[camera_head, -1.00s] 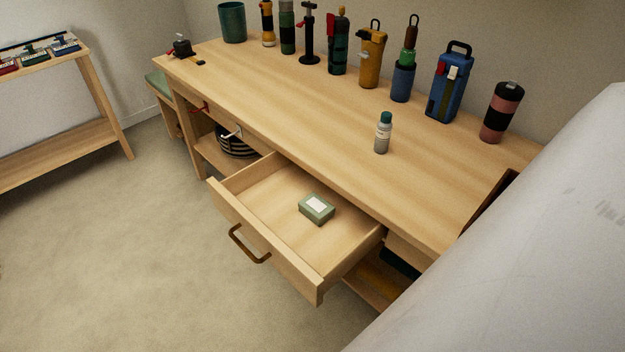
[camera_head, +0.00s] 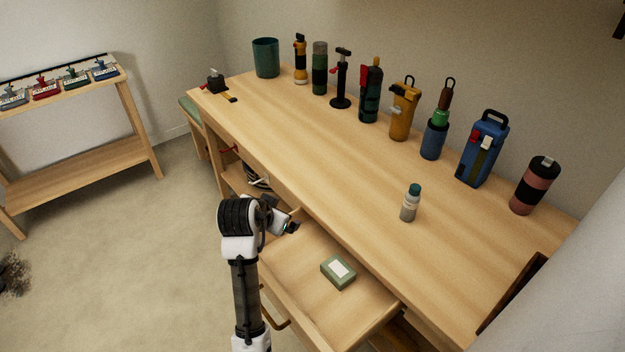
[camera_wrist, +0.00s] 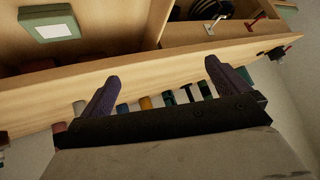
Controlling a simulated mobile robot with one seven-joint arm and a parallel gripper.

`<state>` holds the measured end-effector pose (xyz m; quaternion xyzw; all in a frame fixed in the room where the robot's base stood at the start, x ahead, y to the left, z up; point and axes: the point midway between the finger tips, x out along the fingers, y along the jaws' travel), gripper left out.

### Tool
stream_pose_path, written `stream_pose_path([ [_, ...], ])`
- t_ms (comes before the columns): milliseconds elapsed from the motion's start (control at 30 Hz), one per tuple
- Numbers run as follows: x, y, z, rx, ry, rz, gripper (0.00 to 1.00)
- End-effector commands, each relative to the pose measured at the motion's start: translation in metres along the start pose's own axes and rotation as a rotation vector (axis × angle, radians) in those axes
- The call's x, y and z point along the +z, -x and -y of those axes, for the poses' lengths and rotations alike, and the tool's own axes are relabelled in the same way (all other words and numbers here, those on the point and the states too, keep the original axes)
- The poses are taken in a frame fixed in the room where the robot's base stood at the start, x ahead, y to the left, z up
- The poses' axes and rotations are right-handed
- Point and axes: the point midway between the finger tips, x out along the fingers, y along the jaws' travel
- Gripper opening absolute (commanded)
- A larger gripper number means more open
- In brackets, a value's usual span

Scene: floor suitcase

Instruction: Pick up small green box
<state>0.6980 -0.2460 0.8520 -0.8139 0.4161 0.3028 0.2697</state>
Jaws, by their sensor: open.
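The small green box (camera_head: 338,271) with a white label lies flat in the open drawer (camera_head: 293,261) of the wooden desk. It also shows at the upper left of the wrist view (camera_wrist: 49,24). My gripper (camera_wrist: 160,82) is open and empty, its two dark fingers spread apart in the wrist view. The box is beyond the left finger there and does not touch it. In the head view my arm reaches up over the left side of the drawer, with its end left of and above the box. The fingertips are hard to make out in that view.
The desk top (camera_head: 330,150) holds a row of bottles and tools along the wall. A small grey bottle with a teal cap (camera_head: 410,203) stands nearer the drawer. A wooden shelf (camera_head: 80,165) stands at the left. The carpet floor between is mostly clear.

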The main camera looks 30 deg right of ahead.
Motion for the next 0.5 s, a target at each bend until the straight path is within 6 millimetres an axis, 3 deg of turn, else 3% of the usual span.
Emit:
stream_pose_path([
  [33, 0.0, -0.008, -0.041, 0.111, -0.07, 0.076, 1.0],
  [100, 0.01, -0.015, -0.087, 0.232, -0.156, 0.168, 1.0],
  [200, 0.021, -0.017, -0.128, 0.346, -0.243, 0.257, 1.0],
  [300, 0.03, -0.019, -0.148, 0.401, -0.286, 0.301, 1.0],
  [500, 0.043, -0.039, -0.16, 0.413, -0.298, 0.311, 1.0],
])
